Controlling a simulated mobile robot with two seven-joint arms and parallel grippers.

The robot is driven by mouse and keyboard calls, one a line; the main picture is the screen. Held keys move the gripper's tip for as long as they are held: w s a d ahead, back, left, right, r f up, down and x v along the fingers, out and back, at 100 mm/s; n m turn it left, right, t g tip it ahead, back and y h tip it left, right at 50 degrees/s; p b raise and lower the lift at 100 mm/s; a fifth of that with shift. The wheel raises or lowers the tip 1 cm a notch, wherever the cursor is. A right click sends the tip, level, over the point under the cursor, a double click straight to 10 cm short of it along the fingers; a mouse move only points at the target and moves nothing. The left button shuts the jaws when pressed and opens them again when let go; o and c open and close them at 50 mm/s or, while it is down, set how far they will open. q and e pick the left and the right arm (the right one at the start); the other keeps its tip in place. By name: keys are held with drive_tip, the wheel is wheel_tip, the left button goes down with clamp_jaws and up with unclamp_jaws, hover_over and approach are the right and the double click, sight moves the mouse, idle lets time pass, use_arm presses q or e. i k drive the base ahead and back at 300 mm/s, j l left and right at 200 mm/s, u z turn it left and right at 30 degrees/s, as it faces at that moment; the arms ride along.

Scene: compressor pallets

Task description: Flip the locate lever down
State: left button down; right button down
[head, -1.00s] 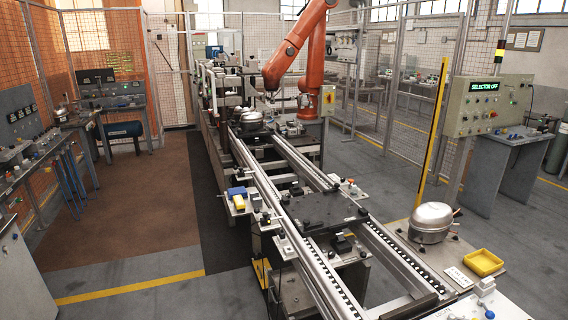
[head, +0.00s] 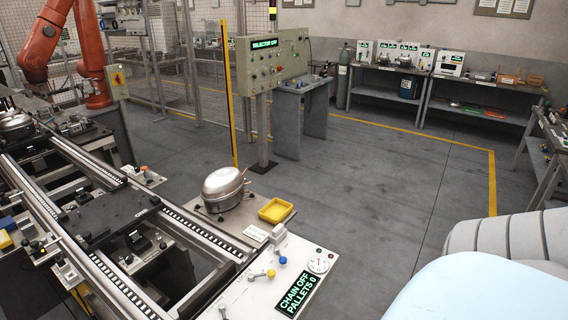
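A white control panel (head: 245,304) sits at the bottom centre of the head view. Neither of my grippers is in view.
A silver compressor (head: 222,188) and a yellow tray (head: 276,210) stand just behind the panel. The conveyor rails (head: 188,222) run along the left. A control box (head: 272,62) reads SELECTOR OFF. Open floor (head: 385,185) lies to the right.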

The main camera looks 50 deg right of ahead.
sight(271, 272)
drive_tip(key=k+l, duration=0.1)
drive_tip(key=l, duration=1.6)
drive_tip(key=k, duration=0.05)
